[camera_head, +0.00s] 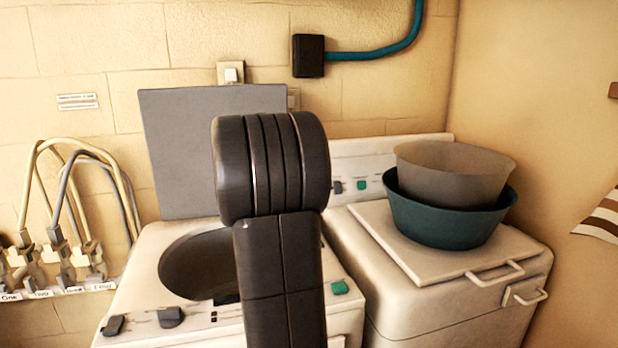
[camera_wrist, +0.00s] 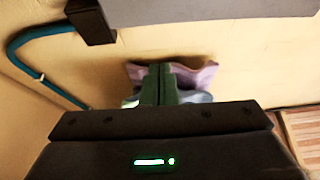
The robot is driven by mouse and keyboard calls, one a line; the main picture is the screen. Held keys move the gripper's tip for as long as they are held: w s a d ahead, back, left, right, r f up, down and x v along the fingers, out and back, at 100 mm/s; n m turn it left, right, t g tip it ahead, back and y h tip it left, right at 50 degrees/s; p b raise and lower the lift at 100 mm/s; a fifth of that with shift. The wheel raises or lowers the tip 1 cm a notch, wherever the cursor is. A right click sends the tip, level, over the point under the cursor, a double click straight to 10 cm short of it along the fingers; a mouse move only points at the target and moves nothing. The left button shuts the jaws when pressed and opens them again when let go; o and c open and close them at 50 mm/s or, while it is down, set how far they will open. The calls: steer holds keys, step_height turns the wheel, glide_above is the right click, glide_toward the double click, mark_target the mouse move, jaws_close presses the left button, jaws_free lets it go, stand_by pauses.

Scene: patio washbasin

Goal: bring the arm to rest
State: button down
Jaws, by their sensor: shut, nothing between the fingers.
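My arm (camera_head: 270,170) stands upright in the middle of the head view, in front of the open-topped washer. The gripper end is not visible there. In the wrist view my gripper (camera_wrist: 158,80) shows its two dark green fingers pressed together, with nothing between them. Pinkish-purple and pale blue cloth-like shapes (camera_wrist: 198,77) show behind and beside the fingers. I cannot tell how far off they are.
The left washer (camera_head: 140,265) has its grey lid (camera_head: 185,150) raised against the wall. A teal basin (camera_head: 450,222) holding a brown basin (camera_head: 455,172) stands on the right machine's lid (camera_head: 375,225). Hoses and taps (camera_head: 60,250) line the left wall. A teal pipe (camera_head: 385,52) runs above.

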steer(key=b+v, duration=0.5)
steer(key=v, duration=0.9)
steer(key=shift+w+f+t, duration=0.2)
steer(key=shift+f+t, duration=0.1)
steer(key=shift+f, duration=0.1)
